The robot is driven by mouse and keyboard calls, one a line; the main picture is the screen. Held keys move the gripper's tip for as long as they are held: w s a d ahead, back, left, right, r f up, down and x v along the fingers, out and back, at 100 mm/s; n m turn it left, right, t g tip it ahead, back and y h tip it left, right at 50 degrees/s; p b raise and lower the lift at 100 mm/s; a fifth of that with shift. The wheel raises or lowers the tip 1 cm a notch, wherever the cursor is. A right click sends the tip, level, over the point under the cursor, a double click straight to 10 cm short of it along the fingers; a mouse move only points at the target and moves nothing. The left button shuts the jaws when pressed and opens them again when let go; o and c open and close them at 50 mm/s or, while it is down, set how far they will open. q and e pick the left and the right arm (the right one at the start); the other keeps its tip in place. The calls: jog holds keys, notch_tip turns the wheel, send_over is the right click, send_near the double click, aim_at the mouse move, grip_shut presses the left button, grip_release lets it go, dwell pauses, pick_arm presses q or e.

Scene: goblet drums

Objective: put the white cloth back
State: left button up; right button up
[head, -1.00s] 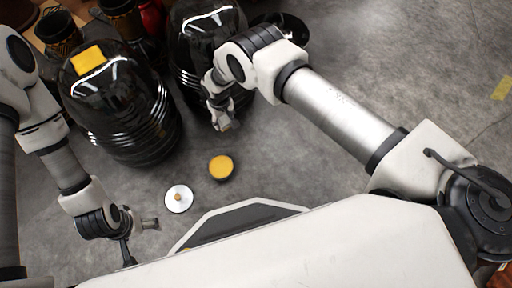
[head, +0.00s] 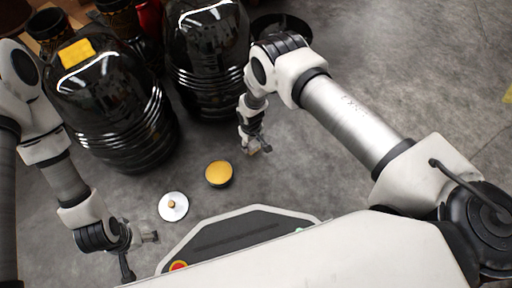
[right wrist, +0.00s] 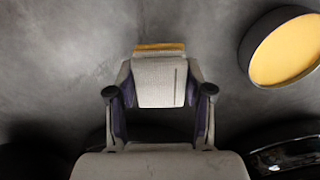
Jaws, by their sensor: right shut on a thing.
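My right gripper (head: 255,150) hangs over bare floor, right of the yellow-topped round tin. In the right wrist view (right wrist: 160,85) it is shut on a small pale thing with a yellow-tan edge (right wrist: 158,47), mostly hidden by the fingers. I cannot tell whether this is the white cloth; no other white cloth shows plainly. A folded yellow cloth (head: 77,53) lies on top of the left black drum (head: 115,110). My left gripper (head: 150,237) is low at the left, apart from everything; its fingers are too small to read.
A second black drum (head: 205,60) stands at the back. The yellow-topped tin (head: 218,173) and a white disc with a tan knob (head: 173,206) are on the floor; the tin also shows in the right wrist view (right wrist: 285,47). Grey floor (head: 400,75) is clear at the right.

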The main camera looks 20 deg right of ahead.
aim_at(256, 146)
jog(key=f+b, duration=0.1)
jog(key=d+f+b, duration=0.1)
jog(key=f+b, duration=0.1)
jog(key=shift+d+f, duration=0.2)
jog(key=shift+d, duration=0.15)
jog(key=shift+f, duration=0.35)
jog(key=shift+r, duration=0.3)
jog(key=shift+f, duration=0.3)
jog(key=o, duration=1.1)
jog(key=shift+r, duration=0.1)
